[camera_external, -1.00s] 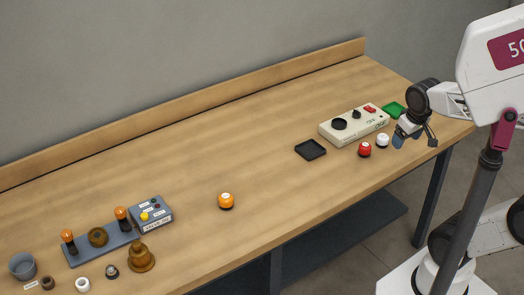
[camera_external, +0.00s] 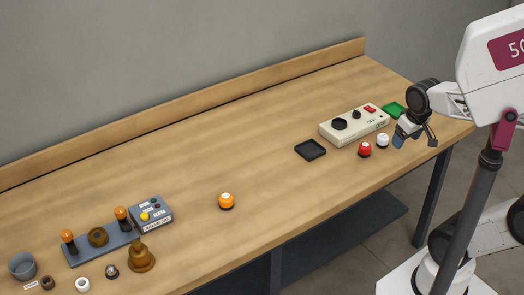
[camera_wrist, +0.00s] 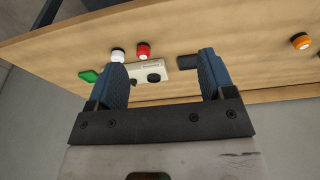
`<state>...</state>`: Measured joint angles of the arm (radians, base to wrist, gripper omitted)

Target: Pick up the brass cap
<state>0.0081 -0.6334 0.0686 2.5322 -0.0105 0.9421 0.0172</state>
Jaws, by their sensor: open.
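A brass, bell-shaped piece with a narrow top, which looks like the brass cap (camera_external: 141,258), stands on the table at the lower left in the external view. It is beside a slate-grey base plate (camera_external: 103,245) that carries two orange-topped posts and a round dark brass part (camera_external: 97,237). My gripper (camera_external: 416,139) is at the far right end of the table, far from the brass cap. It is open and empty; both blue fingers show apart in the wrist view (camera_wrist: 161,65). The brass cap is not visible in the wrist view.
Near my gripper are a cream control box (camera_external: 353,126), a red button (camera_external: 365,150), a white button (camera_external: 383,141), a green tray (camera_external: 393,108) and a black tray (camera_external: 311,149). An orange button (camera_external: 226,201) stands mid-table. A grey cup (camera_external: 22,266) and a grey-blue box (camera_external: 151,213) flank the base plate.

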